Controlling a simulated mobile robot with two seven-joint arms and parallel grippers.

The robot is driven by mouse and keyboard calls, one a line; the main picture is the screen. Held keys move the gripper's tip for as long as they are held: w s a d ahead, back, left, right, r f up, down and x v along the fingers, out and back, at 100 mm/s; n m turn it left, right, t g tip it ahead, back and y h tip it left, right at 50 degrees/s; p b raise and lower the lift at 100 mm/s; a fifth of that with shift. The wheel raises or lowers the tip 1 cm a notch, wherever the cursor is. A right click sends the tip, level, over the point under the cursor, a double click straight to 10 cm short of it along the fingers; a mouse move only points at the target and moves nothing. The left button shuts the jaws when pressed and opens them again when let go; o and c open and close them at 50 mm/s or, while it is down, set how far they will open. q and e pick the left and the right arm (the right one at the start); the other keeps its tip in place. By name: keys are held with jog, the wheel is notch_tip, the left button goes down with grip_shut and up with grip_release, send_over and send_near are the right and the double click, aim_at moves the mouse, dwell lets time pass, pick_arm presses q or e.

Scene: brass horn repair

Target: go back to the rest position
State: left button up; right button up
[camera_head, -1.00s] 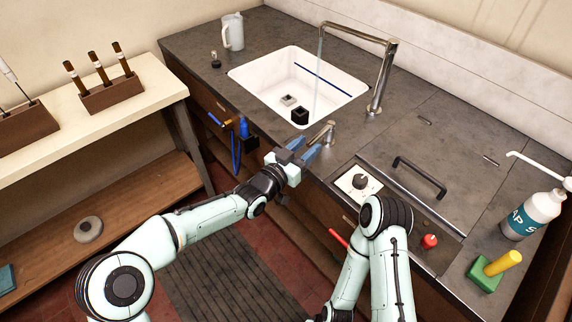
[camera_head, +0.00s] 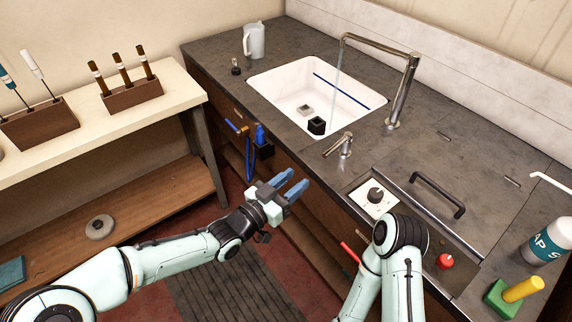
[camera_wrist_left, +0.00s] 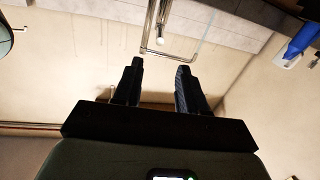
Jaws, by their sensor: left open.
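My left gripper (camera_head: 292,187) is open and empty in the head view. It hangs in the air in front of the counter, below the small lever tap (camera_head: 340,147). In the left wrist view its two dark fingers (camera_wrist_left: 157,85) stand apart with nothing between them. My right arm comes in from the bottom right, bent in front of the counter; its gripper is out of view.
The white sink (camera_head: 284,80) has water running from the tall tap (camera_head: 405,85) and a black block (camera_head: 317,125) inside. A red knob (camera_head: 445,261), a green block with a yellow handle (camera_head: 503,299) and a soap bottle (camera_head: 548,241) stand right. A wooden shelf bench (camera_head: 150,112) is left.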

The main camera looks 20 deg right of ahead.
pick_arm(q)
jog(key=s+a+f+n+g+y+p, duration=0.1)
jog(key=s+a+f+n+y, duration=0.15)
jog(key=a+f, duration=0.45)
jog(key=s+a+f+n+g+y+p, duration=0.1)
jog(key=s+a+f+n+y+p, duration=0.2)
jog(key=f, duration=0.8)
jog(key=s+a+f+n+g+y, duration=0.1)
jog(key=a+f+n+y, duration=0.25)
jog(key=f, duration=0.55)
jog(key=s+a+f+n+g+y+p, duration=0.1)
jog(key=s+a+f+n+g+p, duration=0.1)
jog(key=s+a, duration=0.4)
jog(key=s+a+f+n+g+y+p, duration=0.1)
jog(key=s+a+f+n+g, duration=0.3)
jog(key=s, duration=1.3)
notch_tip(320, 180, down, 3)
jog(key=shift+a+f+g+y+p, duration=0.2)
jog(key=shift+a+g+y+p, duration=0.3)
jog(key=shift+a, duration=0.6)
pick_arm(e)
notch_tip(320, 180, up, 8)
jog(key=w, duration=0.2)
jog(key=shift+w, duration=0.2)
pick_arm(q)
jog(key=shift+d, duration=0.1)
